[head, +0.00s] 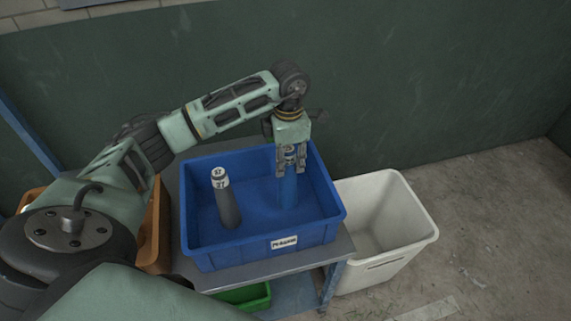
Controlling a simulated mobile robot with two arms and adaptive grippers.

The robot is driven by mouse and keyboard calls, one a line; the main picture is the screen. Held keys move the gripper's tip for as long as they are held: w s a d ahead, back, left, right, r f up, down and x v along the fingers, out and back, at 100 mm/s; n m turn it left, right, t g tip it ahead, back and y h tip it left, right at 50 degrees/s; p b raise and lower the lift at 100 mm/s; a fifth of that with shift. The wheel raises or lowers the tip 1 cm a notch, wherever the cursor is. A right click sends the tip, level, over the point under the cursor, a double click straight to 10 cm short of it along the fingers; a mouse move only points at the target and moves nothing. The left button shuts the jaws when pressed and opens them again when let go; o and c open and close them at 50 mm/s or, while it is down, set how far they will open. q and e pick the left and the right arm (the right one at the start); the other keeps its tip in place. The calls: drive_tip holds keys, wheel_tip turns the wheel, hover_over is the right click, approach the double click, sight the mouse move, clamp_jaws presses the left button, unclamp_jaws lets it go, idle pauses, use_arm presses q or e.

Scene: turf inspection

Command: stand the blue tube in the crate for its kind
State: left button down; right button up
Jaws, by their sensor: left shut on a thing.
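The blue tube (288,191) is upright inside the blue crate (264,258), toward its right side. My left gripper (291,168) is above the crate, pointing down and shut on the tube's upper part. I cannot tell whether the tube's lower end touches the crate floor. The crate sits on a grey table and has a white label (284,243) on its front; its lettering is too small to read surely. A dark grey tube (229,206) with a white marked top stands in the left part of the same crate. My right gripper is not in view.
A white bin (411,246), which looks empty, stands to the right of the table (342,246). An orange crate (152,237) is partly hidden behind my arm at left. A green crate (254,297) is below the tabletop. A dark green wall is behind.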

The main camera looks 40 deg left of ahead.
sight(288, 178)
use_arm(q)
wheel_tip(288, 178, down, 3)
drive_tip(key=shift+a+f+p, duration=0.1)
drive_tip(key=shift+f+p, duration=0.1)
drive_tip(key=shift+p, duration=0.3)
drive_tip(key=shift+w+f, duration=0.1)
drive_tip(key=shift+f, duration=0.25)
drive_tip(key=c, duration=1.8)
unclamp_jaws()
drive_tip(key=o, duration=0.5)
drive_tip(key=shift+c, duration=0.2)
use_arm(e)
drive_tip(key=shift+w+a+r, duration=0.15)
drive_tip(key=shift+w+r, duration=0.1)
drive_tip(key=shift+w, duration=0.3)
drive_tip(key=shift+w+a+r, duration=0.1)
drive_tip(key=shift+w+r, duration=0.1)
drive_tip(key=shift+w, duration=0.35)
